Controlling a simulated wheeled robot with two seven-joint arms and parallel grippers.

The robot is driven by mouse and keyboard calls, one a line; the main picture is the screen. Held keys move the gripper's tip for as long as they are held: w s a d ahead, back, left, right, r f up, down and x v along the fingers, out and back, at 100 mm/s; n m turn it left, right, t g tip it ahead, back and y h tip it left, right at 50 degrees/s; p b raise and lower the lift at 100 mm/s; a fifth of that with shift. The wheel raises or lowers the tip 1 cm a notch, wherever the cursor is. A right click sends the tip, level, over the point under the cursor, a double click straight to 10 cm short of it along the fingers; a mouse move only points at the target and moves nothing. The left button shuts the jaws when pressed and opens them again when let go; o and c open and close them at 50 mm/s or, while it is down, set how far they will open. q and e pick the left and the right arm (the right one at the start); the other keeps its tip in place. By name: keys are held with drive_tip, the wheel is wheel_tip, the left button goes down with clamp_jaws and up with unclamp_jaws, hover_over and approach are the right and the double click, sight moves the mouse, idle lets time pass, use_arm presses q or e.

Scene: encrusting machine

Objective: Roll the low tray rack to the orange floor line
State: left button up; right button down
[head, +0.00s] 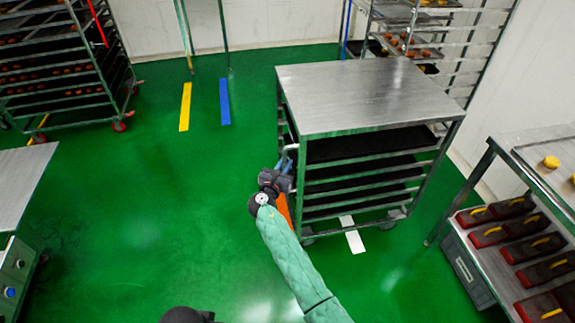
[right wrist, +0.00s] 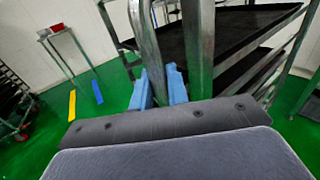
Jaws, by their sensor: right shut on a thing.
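The low tray rack (head: 365,95), with a flat steel top and several dark trays on its shelves, stands upright right of centre in the head view. My right gripper (head: 284,164) is at its left side. In the right wrist view, its blue fingers (right wrist: 160,88) are shut around an upright metal bar, apparently the rack's handle (right wrist: 147,50). An orange strip (head: 283,208) shows beside my right forearm, partly hidden; it looks like the orange floor line, but I cannot be sure. My left gripper is not in view.
A yellow line (head: 185,106) and a blue line (head: 224,102) lie on the green floor further back. A white line (head: 352,238) lies partly under the rack. A tall rack (head: 62,65) stands left, a table (head: 545,150) right. The floor left of the rack is clear.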

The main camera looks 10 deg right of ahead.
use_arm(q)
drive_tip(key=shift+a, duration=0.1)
use_arm(e)
drive_tip(key=c, duration=1.5)
unclamp_jaws()
drive_tip(key=shift+o, duration=0.2)
drive_tip(key=b+v, duration=0.1)
drive_tip(key=v, duration=0.5)
drive_tip(key=shift+s+a+f, duration=0.1)
drive_tip(key=shift+s+a, duration=0.05)
drive_tip(key=shift+s, duration=0.1)
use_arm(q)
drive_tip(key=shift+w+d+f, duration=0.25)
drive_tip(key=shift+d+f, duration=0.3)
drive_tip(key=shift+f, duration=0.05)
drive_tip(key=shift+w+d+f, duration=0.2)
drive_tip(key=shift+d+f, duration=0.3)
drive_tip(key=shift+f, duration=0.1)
use_arm(e)
drive_tip(key=shift+s+a, duration=0.3)
drive_tip(key=shift+s, duration=0.25)
